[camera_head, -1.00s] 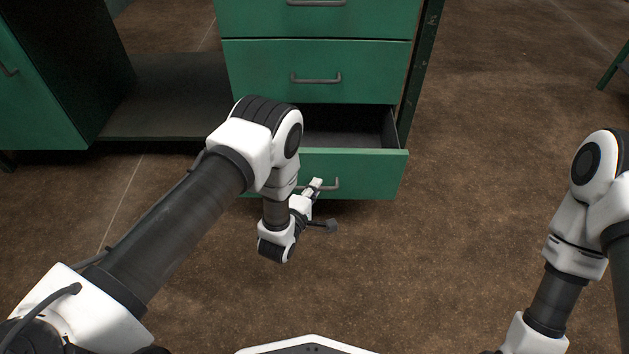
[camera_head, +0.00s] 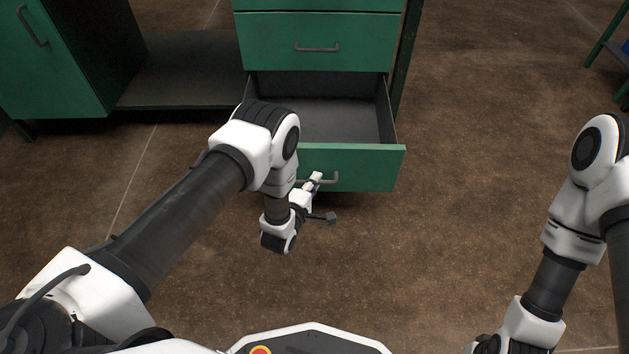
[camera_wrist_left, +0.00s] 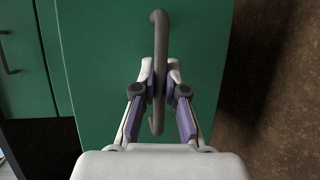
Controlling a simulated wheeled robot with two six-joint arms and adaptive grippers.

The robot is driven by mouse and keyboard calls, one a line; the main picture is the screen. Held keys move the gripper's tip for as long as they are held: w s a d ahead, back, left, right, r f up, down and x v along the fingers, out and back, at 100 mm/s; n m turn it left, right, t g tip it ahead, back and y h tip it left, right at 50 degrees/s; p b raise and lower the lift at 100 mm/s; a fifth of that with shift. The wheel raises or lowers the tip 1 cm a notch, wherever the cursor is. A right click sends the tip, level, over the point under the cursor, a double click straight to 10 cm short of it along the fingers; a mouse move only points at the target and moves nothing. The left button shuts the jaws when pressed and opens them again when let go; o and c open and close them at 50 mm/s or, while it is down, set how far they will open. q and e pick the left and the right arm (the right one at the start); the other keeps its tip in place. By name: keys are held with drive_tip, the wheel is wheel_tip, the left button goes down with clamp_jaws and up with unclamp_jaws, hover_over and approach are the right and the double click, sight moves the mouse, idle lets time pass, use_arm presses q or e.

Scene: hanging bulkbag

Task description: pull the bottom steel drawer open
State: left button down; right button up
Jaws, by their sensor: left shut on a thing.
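The bottom steel drawer (camera_head: 365,168) is green with a dark grey inside and stands well out of its cabinet. Its inside looks empty where it shows. My left gripper (camera_head: 316,180) is at the drawer's front, partly hidden behind my wrist. In the left wrist view, my left gripper (camera_wrist_left: 160,82) is shut on the grey bar handle (camera_wrist_left: 160,40), one finger on each side of it. The handle also shows in the head view (camera_head: 335,178). My right arm is at the right, and its gripper's fingers cannot be made out at the bottom edge.
A shut green drawer (camera_head: 360,45) is above the open one. A green cabinet door (camera_head: 50,60) and a low dark shelf (camera_head: 180,75) are at the left. Brown floor (camera_head: 460,190) lies clear to the right and in front.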

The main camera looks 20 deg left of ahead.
use_arm(q)
drive_tip(key=c, duration=1.2)
unclamp_jaws()
drive_tip(key=v, duration=1.2)
